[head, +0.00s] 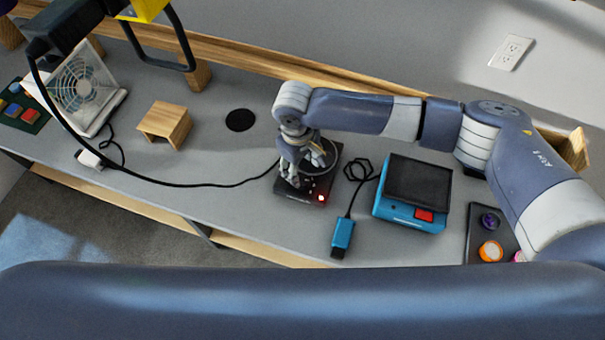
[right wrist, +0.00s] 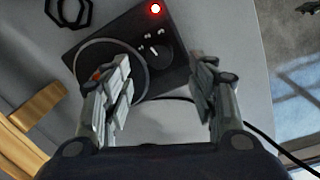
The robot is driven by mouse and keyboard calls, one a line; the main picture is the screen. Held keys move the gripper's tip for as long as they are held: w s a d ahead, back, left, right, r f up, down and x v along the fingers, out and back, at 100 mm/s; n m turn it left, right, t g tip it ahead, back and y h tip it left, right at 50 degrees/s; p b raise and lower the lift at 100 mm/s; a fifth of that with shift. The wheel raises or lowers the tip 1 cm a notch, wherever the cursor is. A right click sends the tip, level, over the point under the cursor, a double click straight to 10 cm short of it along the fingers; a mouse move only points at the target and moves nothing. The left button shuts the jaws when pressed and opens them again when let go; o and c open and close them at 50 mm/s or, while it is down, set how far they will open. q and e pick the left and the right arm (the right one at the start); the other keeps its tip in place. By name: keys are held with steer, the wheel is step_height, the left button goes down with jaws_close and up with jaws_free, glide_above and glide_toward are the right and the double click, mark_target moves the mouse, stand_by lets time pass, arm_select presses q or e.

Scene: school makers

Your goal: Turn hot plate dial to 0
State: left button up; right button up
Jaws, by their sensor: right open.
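The hot plate (head: 322,188) is a black, flat box with a round plate on top and a lit red lamp at its front edge. It also shows in the right wrist view (right wrist: 118,38), with the black dial (right wrist: 158,56) near the lamp. The dial has a light pointer mark, and I cannot read its numbers. My right gripper (head: 302,178) is over the hot plate from above. In the right wrist view its two fingers (right wrist: 160,95) are apart and empty, with the dial beyond the gap between them.
A blue device with a dark top (head: 417,190) and a blue block on a cable (head: 342,237) stand right of the hot plate. A fan (head: 82,88), a wooden box (head: 166,124) and a black cable (head: 190,185) are to the left. A tray (head: 477,222) holds tape rolls.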

mark_target(303, 181)
steer(key=f, duration=0.4)
steer(key=f+p, duration=0.1)
steer(key=f, duration=0.2)
steer(key=shift+w+d+f, duration=0.1)
steer(key=shift+w+d, duration=0.05)
steer(key=shift+w, duration=0.1)
steer(key=shift+c, duration=0.3)
steer(key=c, duration=1)
